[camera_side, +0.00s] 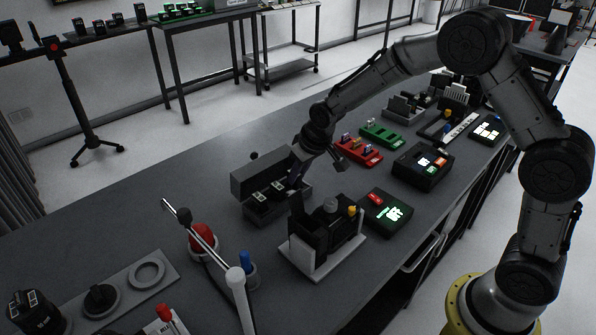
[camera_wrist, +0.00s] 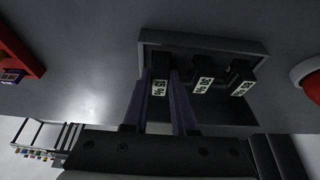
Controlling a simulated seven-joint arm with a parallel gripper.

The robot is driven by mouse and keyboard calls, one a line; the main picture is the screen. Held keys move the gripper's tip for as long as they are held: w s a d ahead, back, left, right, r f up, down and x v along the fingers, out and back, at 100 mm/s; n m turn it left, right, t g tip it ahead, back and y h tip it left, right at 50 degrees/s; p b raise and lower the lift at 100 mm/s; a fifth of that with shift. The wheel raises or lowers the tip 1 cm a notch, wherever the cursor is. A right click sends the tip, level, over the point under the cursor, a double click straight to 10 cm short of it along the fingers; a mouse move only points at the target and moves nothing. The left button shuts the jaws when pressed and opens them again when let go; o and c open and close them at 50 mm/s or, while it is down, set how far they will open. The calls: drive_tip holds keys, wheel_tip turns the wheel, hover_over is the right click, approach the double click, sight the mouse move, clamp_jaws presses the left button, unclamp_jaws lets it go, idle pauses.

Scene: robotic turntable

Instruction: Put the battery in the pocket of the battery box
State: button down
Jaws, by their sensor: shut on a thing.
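The grey battery box (camera_side: 246,184) stands open on the table in the middle of the side view, with a raised back wall. It also shows in the wrist view (camera_wrist: 205,40). Two dark batteries with white labels stand in it, a middle one (camera_wrist: 203,82) and a right one (camera_wrist: 240,80). My gripper (camera_wrist: 163,90) points into the box at its left end in the wrist view. Its purple fingers are shut on a third dark battery (camera_wrist: 159,84), in line with the other two. I cannot tell whether this battery is fully down in its pocket.
A black device on a white stand (camera_side: 325,232) is close in front of the box. Red (camera_side: 360,151) and green (camera_side: 380,134) trays lie to the right. A red knob (camera_side: 202,238) and a metal bar (camera_side: 205,235) stand front left. The table left of the box is clear.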

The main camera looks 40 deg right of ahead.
drive_tip(key=shift+f, duration=0.4)
drive_tip(key=c, duration=0.6)
unclamp_jaws()
drive_tip(key=shift+c, duration=0.2)
drive_tip(key=v, duration=1.4)
drive_tip(key=shift+w, duration=0.1)
drive_tip(key=s+d+r+t, duration=0.2)
drive_tip(key=s+r, duration=0.9)
drive_tip(key=s+f, duration=0.3)
drive_tip(key=s, duration=0.5)
drive_tip(key=s+f+g, duration=0.1)
drive_tip(key=s+f, duration=0.2)
drive_tip(key=s, duration=0.6)
drive_tip(key=shift+s+d+f, duration=0.15)
drive_tip(key=shift+s+f, duration=0.1)
